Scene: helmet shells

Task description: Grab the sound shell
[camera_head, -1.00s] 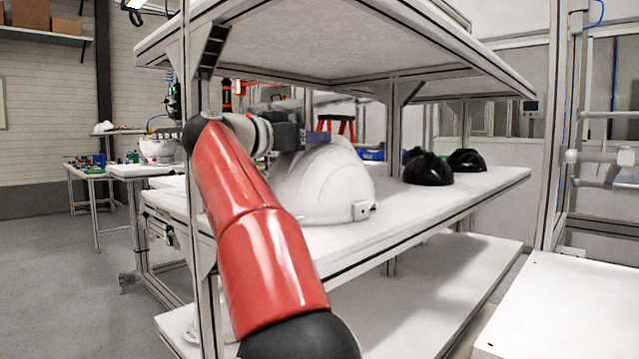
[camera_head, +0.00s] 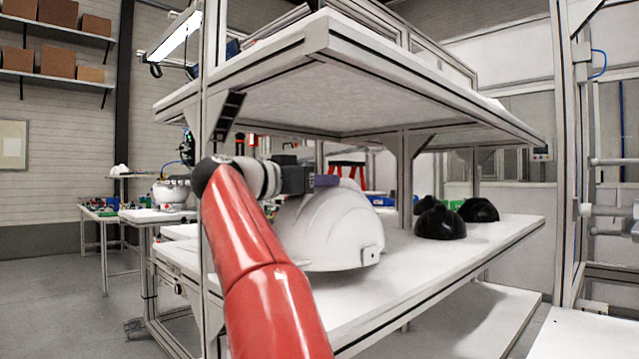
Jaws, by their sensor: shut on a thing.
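A large white helmet shell (camera_head: 325,232) is at the middle shelf, open side down, with a small fitting at its lower right edge. My gripper (camera_head: 326,181) is at the top of this shell, at the end of my red arm. It is shut on the shell's upper part; the contact itself is hard to make out. I cannot tell whether the shell still rests on the shelf.
The middle shelf (camera_head: 395,285) has bare room in front and to the right of the white shell. An upper shelf (camera_head: 340,90) hangs over it, and metal posts (camera_head: 211,130) stand at its corners. A lower shelf (camera_head: 465,318) is below.

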